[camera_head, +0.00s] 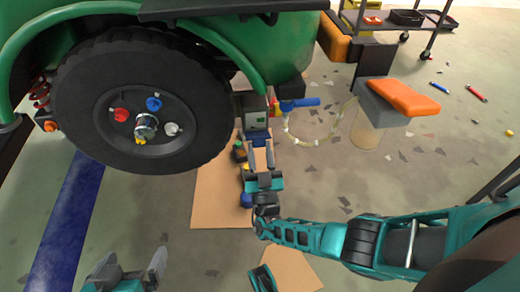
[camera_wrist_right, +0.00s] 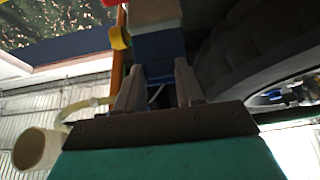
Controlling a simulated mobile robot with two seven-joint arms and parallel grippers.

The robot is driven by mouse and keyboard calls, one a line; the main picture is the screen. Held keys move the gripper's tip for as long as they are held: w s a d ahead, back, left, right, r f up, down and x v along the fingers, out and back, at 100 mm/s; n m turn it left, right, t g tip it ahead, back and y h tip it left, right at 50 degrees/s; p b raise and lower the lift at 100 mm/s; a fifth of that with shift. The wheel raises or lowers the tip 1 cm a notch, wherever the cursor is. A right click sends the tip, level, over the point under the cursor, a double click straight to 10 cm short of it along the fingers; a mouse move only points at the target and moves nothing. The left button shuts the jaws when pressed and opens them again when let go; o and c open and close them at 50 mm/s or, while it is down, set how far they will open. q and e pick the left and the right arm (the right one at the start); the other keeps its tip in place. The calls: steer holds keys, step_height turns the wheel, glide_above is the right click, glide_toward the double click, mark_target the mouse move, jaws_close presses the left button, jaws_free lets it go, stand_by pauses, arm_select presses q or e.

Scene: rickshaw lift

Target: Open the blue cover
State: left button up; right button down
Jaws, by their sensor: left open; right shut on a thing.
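The blue cover (camera_wrist_right: 157,48) shows in the right wrist view as a blue block under a pale top part. My right gripper (camera_wrist_right: 158,88) has a finger on each side of its lower part and is shut on it. In the head view my right gripper (camera_head: 262,155) points up to a grey box (camera_head: 254,112) beside the wheel, and its fingers and wrist hide most of the cover. The cover looks closed, though its edges are hard to make out. My left gripper (camera_head: 132,266) is open and empty at the bottom left, apart from the vehicle.
A large black wheel (camera_head: 95,72) with colored hub parts stands left of the box under a green body (camera_head: 235,30). A blue-handled fitting (camera_head: 300,103) with a hose is right of it. Cardboard (camera_head: 212,195) and small litter lie on the floor.

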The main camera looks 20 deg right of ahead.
steer(key=shift+f, duration=0.1)
stand_by(0.4)
steer(key=c, duration=0.7)
jaws_free()
steer(key=shift+g, duration=0.3)
